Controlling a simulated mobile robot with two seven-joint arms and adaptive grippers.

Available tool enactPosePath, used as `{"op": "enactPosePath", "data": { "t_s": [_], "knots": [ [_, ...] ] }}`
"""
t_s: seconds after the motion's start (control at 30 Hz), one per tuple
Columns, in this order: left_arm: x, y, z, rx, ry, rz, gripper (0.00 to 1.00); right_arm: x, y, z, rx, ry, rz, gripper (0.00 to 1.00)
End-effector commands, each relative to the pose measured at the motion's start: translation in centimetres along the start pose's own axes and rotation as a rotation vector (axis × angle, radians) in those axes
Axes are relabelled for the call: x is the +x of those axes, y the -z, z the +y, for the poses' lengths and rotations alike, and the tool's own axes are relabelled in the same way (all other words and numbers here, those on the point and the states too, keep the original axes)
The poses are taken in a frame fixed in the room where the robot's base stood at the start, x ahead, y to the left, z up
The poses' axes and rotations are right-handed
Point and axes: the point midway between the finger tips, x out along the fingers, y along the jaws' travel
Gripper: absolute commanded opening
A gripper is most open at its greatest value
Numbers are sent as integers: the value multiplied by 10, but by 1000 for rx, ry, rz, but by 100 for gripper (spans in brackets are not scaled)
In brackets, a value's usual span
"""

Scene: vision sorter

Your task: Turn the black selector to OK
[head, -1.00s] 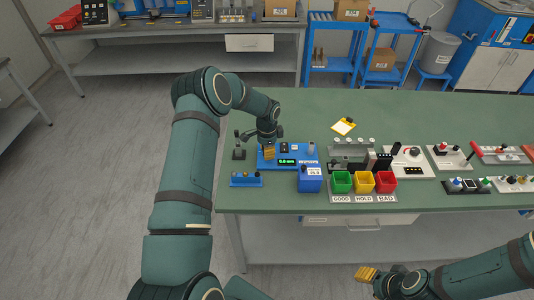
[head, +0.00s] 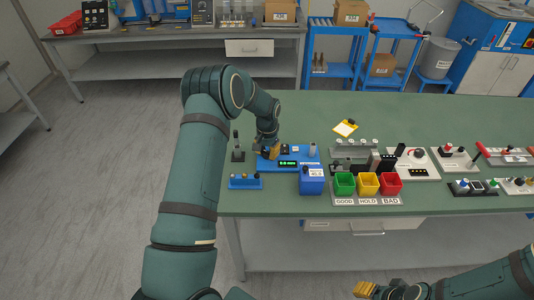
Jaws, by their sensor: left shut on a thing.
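My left gripper (head: 271,152), with yellow fingertips, is over the left part of a blue device (head: 301,162). The device has a green-lit display (head: 289,163). The gripper is shut on a small part there, which I take to be the black selector; the fingers hide it, and its marks, including OK, cannot be read. My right gripper (head: 364,289) is low at the bottom of the view, in front of the table and away from the device. Its yellow fingertips show, but not whether they are apart.
Green, yellow and red bins (head: 345,185) marked GOOD, HOLD and BAD stand to the right. A blue box (head: 311,184) stands in front of the device. A black post (head: 237,148) and a small blue rack (head: 245,183) are to the left. The green table's back (head: 400,112) is mostly clear.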

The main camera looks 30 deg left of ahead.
Motion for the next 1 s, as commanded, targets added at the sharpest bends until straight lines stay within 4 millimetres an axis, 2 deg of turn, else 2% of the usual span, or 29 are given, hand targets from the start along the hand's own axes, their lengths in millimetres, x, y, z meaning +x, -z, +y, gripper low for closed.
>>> {"op": "enactPosePath", "data": {
  "t_s": [0.6, 0.63, 0.7, 1.0],
  "knots": [
    [0, 0, 0, -44, -1, 0, 0, 1, -1, 0, 0, 0, -2, 47],
    [0, 0, 0, -44, -1, 0, 39, 1, -1, 0, 0, 0, -2, 47],
    [0, 0, 0, -43, -1, 0, 63, 1, -1, 1, 0, 0, -2, 47],
    [0, 0, 0, -43, 0, 0, 63, 1, 0, 0, 0, 0, -1, 47]
  ]
}}
